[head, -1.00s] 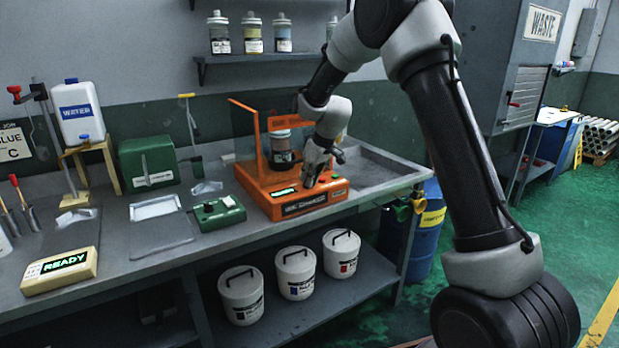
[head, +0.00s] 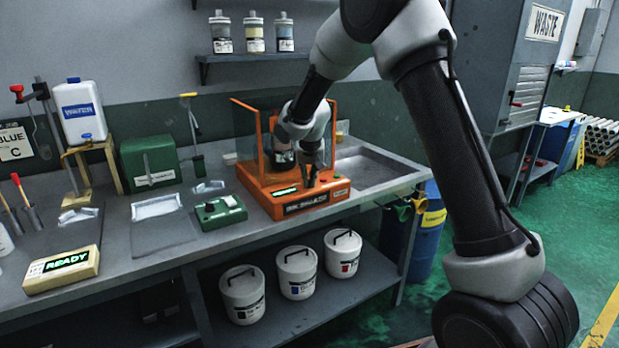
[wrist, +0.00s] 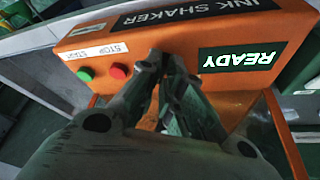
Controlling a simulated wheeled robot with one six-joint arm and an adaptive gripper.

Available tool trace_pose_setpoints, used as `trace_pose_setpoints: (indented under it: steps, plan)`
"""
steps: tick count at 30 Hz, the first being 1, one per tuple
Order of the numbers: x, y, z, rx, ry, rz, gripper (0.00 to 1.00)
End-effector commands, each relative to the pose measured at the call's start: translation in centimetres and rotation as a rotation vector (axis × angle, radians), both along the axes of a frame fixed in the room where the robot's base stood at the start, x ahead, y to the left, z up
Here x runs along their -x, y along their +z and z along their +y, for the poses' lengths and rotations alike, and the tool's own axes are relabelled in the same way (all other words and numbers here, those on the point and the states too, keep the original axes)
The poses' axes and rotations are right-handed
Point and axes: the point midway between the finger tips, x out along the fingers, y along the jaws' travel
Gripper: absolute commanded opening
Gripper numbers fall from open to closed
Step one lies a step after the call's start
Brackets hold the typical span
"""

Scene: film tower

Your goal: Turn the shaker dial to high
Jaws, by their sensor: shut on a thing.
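The orange ink shaker (head: 258,190) stands on the bench in the head view, with a jar inside its frame. Its panel (wrist: 165,38) fills the top of the wrist view, upside down, with a lit READY display (wrist: 238,57), a green button (wrist: 86,74) and a red button (wrist: 117,71). My gripper (head: 311,182) points down at the panel. In the wrist view my gripper (wrist: 166,58) has its fingertips close together between the red button and the display, shut on the dial. The fingers hide the dial, so its setting cannot be read.
A green control box (head: 220,212) sits left of the shaker, and a cream READY box (head: 62,270) is farther left. A metal sink (head: 372,170) lies to the right. Several jars stand on the wall shelf (head: 255,57) above. White buckets (head: 297,274) sit below.

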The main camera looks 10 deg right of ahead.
Motion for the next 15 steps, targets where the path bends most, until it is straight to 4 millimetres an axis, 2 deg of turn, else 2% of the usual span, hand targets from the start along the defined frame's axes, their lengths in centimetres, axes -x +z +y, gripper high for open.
trace_pose_setpoints:
  steps: [15]
  plan:
    - [0.16, -0.2, 0.02, 0.0, -0.052, 0.005, 0.0]
